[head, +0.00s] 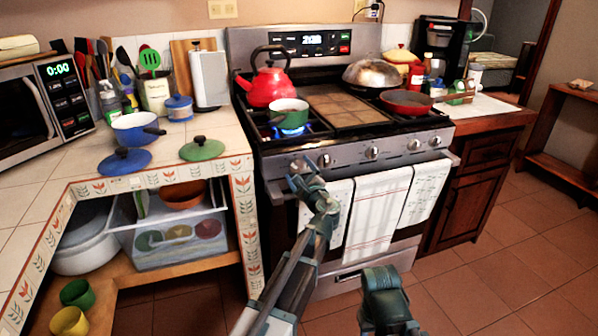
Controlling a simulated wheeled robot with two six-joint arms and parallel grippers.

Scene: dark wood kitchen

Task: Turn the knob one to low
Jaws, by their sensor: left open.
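The stove (345,280) has a row of round silver knobs along its front panel. The leftmost knobs (323,160) are close to my left gripper (301,178), which is open and partly covers that end of the panel. I cannot tell whether its fingers touch a knob. A blue flame (290,131) burns on the front left burner under a green pot (288,113). Which knob is number one and its exact setting cannot be read. Part of my right arm shows at the bottom, but its gripper is not visible.
Towels (378,212) hang from the oven handle just right of my left arm. A red kettle (268,88) stands behind the green pot. A red pan (406,101) and a domed lid (363,73) are on the stove's right. The tiled floor (500,250) at right is clear.

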